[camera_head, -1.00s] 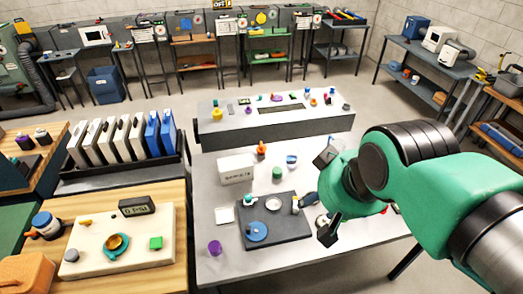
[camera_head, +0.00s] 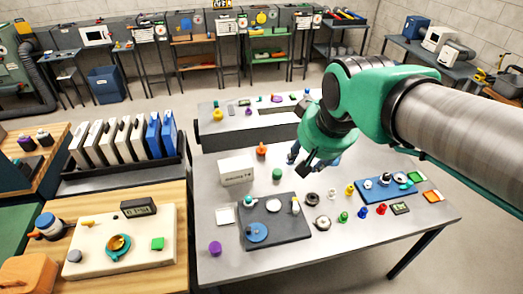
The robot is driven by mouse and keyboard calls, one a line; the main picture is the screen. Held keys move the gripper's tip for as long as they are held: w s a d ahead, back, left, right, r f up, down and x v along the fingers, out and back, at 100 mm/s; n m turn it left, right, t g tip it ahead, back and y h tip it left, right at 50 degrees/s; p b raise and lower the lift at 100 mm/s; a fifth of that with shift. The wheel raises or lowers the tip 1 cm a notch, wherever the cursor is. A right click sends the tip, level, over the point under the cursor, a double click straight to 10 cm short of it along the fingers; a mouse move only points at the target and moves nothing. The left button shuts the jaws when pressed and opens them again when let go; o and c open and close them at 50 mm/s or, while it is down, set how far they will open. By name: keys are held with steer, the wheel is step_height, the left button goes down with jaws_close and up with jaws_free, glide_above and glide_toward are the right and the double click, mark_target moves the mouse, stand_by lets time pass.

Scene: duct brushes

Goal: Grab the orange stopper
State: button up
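The orange stopper (camera_head: 262,150) stands upright on the grey table, behind and to the right of a white labelled box. Nothing holds it. My gripper (camera_head: 312,167) hangs over the table to the right of the stopper in the picture, apart from it. Its dark fingers are partly hidden by the green wrist, so I cannot tell how far they are spread.
The white box (camera_head: 236,170) and a green knob (camera_head: 277,174) stand close to the stopper. A dark tray (camera_head: 272,237) and a blue tray (camera_head: 367,194) hold small parts. A raised shelf (camera_head: 225,128) runs along the back. Small coloured pieces lie to the right.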

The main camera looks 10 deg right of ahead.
steer(key=w+d+f+p, duration=0.1)
steer(key=w+f+p, duration=0.15)
steer(key=w, duration=1.35)
steer(key=w+f+p, duration=0.2)
steer(key=w+f, duration=0.2)
steer(key=w, duration=1.2)
steer(key=w+f+p, duration=0.2)
steer(key=w+f, duration=0.8)
steer(key=f, duration=0.4)
steer(key=w+d+f+m+p, duration=0.1)
steer(key=w+f+p, duration=0.2)
steer(key=w+f, duration=0.8)
step_height(320, 180, down, 3)
steer(key=shift+f+g, duration=0.1)
steer(key=shift+g, duration=0.3)
glide_above(262, 146)
steer(key=s, duration=0.2)
step_height(262, 146, down, 8)
steer(key=shift+s+a+r, duration=0.1)
steer(key=shift+p, duration=0.3)
